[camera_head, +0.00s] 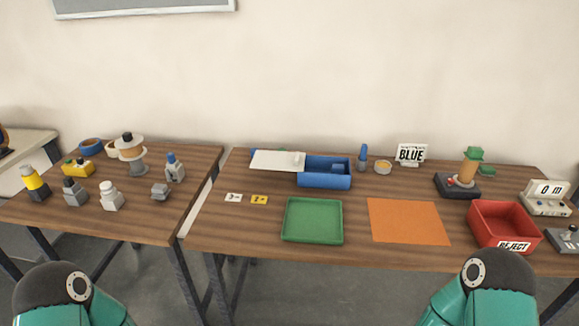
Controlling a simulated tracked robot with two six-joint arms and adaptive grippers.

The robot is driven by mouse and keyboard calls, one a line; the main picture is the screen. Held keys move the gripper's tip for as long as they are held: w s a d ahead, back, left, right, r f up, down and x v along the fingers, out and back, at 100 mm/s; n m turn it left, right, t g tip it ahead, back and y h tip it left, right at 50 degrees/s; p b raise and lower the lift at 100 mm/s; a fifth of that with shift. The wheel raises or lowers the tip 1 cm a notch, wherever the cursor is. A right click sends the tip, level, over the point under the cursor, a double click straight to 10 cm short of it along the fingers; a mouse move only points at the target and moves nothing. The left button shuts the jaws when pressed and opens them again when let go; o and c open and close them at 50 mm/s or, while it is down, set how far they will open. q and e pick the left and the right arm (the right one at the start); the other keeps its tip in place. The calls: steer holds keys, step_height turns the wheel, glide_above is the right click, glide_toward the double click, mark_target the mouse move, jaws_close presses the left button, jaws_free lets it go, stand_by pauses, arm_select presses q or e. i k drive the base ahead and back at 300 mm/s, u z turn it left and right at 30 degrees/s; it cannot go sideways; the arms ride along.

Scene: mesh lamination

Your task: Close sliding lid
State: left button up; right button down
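A blue box (325,181) stands near the back of the right-hand table. Its white sliding lid (272,160) is slid out to the left, and a small pale knob sits near the lid's right end. The right part of the box is open, and a small blue piece shows inside. A bit of blue also shows behind the lid's left end. My left and right arms show only as teal and dark links at the bottom corners. Neither gripper is in view, and neither arm is near the box.
A green tray (312,239), an orange mat (408,222) and a red reject bin (505,220) line the table's front. Two small cards lie left of the tray. The left table (140,215) holds several parts.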

mark_target(262, 159)
steer(key=k, duration=0.9)
steer(key=u, duration=0.4)
steer(key=i, duration=1.6)
steer(key=u, duration=0.25)
